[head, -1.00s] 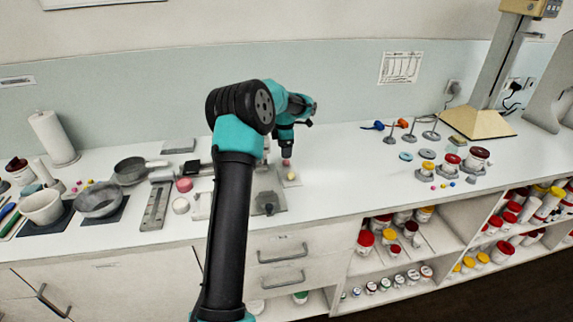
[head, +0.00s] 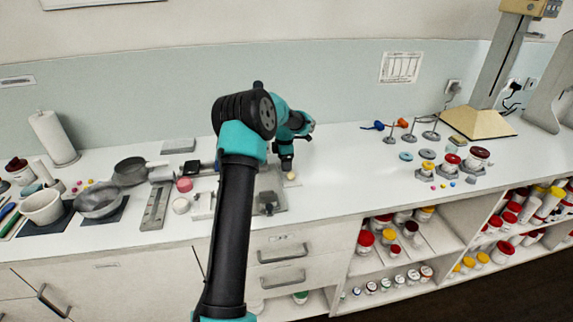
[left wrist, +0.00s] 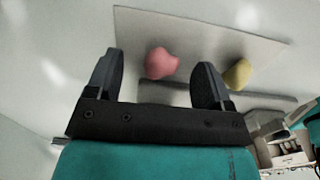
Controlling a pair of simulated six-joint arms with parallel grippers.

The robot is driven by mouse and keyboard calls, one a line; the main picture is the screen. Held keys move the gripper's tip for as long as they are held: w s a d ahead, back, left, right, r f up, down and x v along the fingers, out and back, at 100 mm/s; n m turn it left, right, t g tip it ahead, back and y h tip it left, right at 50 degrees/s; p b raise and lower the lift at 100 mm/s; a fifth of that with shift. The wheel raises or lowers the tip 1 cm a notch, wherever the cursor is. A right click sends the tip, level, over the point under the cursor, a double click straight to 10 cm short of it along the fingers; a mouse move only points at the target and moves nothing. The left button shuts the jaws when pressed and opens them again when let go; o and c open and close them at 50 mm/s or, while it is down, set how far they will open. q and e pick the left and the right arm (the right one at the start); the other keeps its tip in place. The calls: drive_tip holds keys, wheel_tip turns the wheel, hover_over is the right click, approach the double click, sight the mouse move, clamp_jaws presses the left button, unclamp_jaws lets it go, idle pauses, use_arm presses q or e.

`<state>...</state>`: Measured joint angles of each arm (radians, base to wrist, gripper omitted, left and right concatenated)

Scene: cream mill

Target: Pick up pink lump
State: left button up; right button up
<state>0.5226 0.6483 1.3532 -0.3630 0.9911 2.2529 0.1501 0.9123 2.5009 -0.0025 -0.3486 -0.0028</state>
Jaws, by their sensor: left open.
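The pink lump (left wrist: 161,63) shows in the left wrist view, resting on a pale grey plate (left wrist: 215,30). It lies between my left gripper's two open fingers in that picture, with space on both sides. I cannot tell whether it is level with the fingertips. A yellow lump (left wrist: 238,74) lies to its right, outside the right finger. In the head view my left gripper (head: 287,167) points down over the plate and hides the pink lump. The yellow lump (head: 291,176) shows just beside it. My right gripper is not in view.
A dark grey block (head: 268,201) stands at the front of the plate. A pink round piece (head: 184,185), a white one (head: 181,205), a pan (head: 130,171) and bowls (head: 98,200) are to the left. The counter (head: 345,170) to the right is clear up to jars and stands.

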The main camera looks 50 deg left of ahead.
use_arm(q)
drive_tip(key=shift+c, duration=0.4)
drive_tip(key=c, duration=0.9)
